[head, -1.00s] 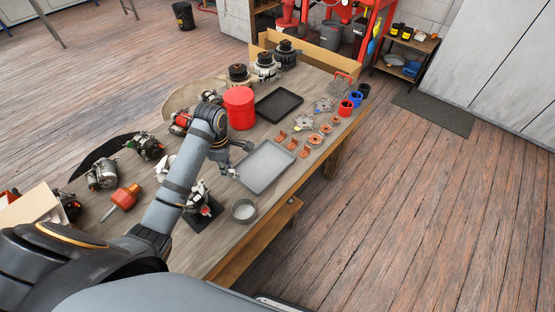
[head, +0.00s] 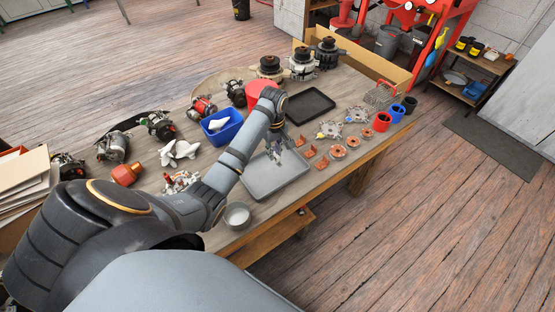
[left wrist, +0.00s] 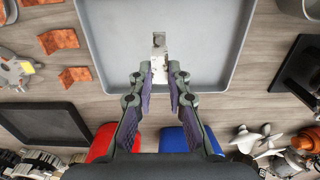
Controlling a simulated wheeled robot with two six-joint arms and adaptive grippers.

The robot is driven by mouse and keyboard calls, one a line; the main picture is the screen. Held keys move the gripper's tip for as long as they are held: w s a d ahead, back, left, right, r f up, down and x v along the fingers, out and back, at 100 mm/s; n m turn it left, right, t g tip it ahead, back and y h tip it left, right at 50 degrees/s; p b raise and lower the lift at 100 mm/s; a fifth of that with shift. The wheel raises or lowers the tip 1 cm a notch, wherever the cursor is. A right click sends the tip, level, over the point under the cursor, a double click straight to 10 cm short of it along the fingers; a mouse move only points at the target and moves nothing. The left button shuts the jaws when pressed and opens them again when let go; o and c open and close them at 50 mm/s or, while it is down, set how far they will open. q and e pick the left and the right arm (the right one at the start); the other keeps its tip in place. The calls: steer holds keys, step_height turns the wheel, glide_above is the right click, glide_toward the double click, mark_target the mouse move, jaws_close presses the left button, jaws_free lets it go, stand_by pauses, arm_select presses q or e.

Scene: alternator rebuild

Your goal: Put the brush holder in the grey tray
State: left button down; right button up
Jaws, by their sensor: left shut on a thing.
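The brush holder (left wrist: 158,57), a small silvery metal piece with a pale block, is between the fingertips of my left gripper (left wrist: 158,78) in the left wrist view. That gripper is shut on it. The grey tray (left wrist: 205,30) lies behind the piece in that view. In the head view my left gripper (head: 276,152) is over the back part of the grey tray (head: 272,182), pointing down. The held piece is too small to make out clearly there. I cannot tell whether it touches the tray floor. My right gripper is not in view.
A black tray (head: 297,105) lies behind the grey tray. A metal bowl (head: 237,215) stands near the front edge. Several copper-coloured pieces (head: 309,152) lie to the right. A blue bin (head: 222,128) stands to the left, beside a white fan-shaped part (head: 181,151).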

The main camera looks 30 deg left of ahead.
mark_target(276, 158)
arm_select(q)
steer(key=shift+w+a+f, duration=0.2)
steer(key=shift+w+f, duration=0.25)
steer(key=shift+f, duration=0.15)
steer(key=shift+w+a+f, duration=0.15)
steer(key=shift+w+f, duration=0.25)
steer(key=shift+f, duration=0.2)
steer(key=shift+w+f, duration=0.15)
steer(key=shift+f, duration=0.1)
steer(key=shift+w+f, duration=0.2)
steer(key=shift+f, duration=0.05)
step_height(276, 158, down, 2)
steer(key=shift+f+p, duration=0.2)
steer(key=shift+p, duration=0.1)
steer(key=shift+f, duration=0.4)
steer(key=c, duration=1.3)
jaws_free()
steer(key=shift+f, duration=0.1)
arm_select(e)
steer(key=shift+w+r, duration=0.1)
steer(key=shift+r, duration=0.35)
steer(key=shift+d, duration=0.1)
